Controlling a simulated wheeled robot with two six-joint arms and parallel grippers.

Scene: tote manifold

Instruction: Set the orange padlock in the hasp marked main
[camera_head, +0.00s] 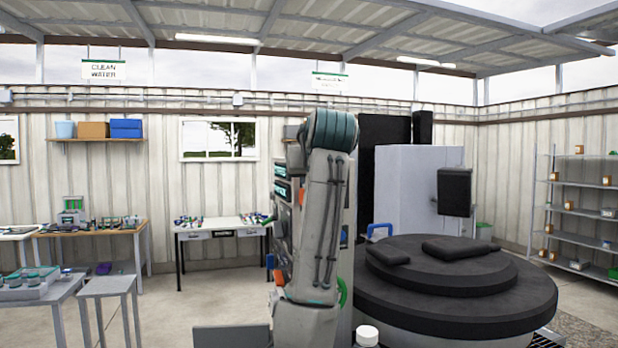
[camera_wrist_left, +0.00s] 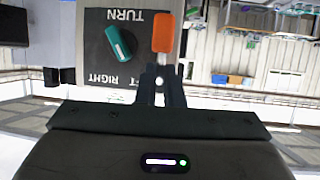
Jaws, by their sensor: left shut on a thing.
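In the left wrist view, the orange padlock (camera_wrist_left: 163,33) shows as an orange block just beyond the fingertips of my left gripper (camera_wrist_left: 161,72). The fingers are closed on it. Behind and beside it is a dark panel plate (camera_wrist_left: 95,45) with a teal knob (camera_wrist_left: 118,43) and upside-down words such as TURN and RIGHT. I cannot make out the hasp marked main. In the head view, my raised arm covers much of the grey panel cabinet (camera_head: 288,150), and neither gripper shows. Small orange parts (camera_head: 270,262) show at the cabinet's left edge.
A large round black turntable (camera_head: 455,300) stands right of the cabinet. A white table (camera_head: 222,227) and a wooden bench (camera_head: 90,228) with small items stand at the left. Shelves (camera_head: 585,210) stand at far right.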

